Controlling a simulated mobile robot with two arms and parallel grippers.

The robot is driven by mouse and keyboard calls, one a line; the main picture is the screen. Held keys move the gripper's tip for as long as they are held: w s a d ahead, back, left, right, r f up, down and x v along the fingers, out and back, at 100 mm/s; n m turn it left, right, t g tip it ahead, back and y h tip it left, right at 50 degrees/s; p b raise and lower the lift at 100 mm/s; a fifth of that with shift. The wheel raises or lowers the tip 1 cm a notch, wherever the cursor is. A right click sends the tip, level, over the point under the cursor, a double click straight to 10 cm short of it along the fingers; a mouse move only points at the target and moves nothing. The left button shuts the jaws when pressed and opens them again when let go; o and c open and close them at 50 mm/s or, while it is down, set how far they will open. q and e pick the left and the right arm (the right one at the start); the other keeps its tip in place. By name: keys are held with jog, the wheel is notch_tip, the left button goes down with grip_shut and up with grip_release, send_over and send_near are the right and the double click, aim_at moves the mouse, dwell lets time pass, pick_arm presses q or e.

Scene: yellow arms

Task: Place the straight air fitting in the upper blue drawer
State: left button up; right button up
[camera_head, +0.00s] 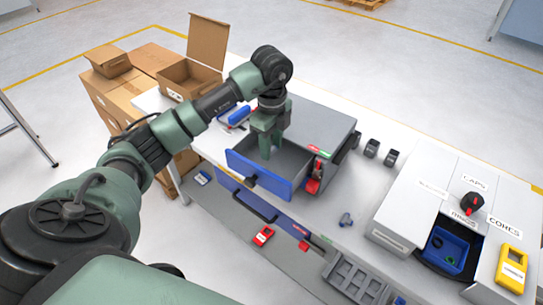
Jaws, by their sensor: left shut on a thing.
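The upper blue drawer (258,176) of the grey cabinet (318,121) is pulled open, with a grey inside and a blue front. My left gripper (267,152) points down into it, with its fingers inside the drawer opening. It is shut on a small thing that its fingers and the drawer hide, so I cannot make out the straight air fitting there. A small grey-blue fitting (346,219) lies on the white table to the right of the drawer; I cannot tell its exact type. My right gripper is not in view.
A lower blue drawer front (262,207) sits below. Red clips (313,182) are beside the open drawer. Black holders (380,152), a grey rack (354,279) and a white parts station (425,205) with a blue bin (446,250) stand right. Cardboard boxes (134,80) stand behind left.

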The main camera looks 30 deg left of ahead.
aim_at(272, 166)
pick_arm(q)
notch_tip(272, 166, down, 4)
jog(key=shift+f+p, duration=0.1)
jog(key=shift+p, duration=0.45)
jog(key=shift+f, duration=0.3)
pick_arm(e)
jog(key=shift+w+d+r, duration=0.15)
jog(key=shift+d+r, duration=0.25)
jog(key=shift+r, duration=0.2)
pick_arm(q)
jog(key=shift+f, duration=0.2)
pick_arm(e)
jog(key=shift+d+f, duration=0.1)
pick_arm(q)
jog(key=o, duration=1.3)
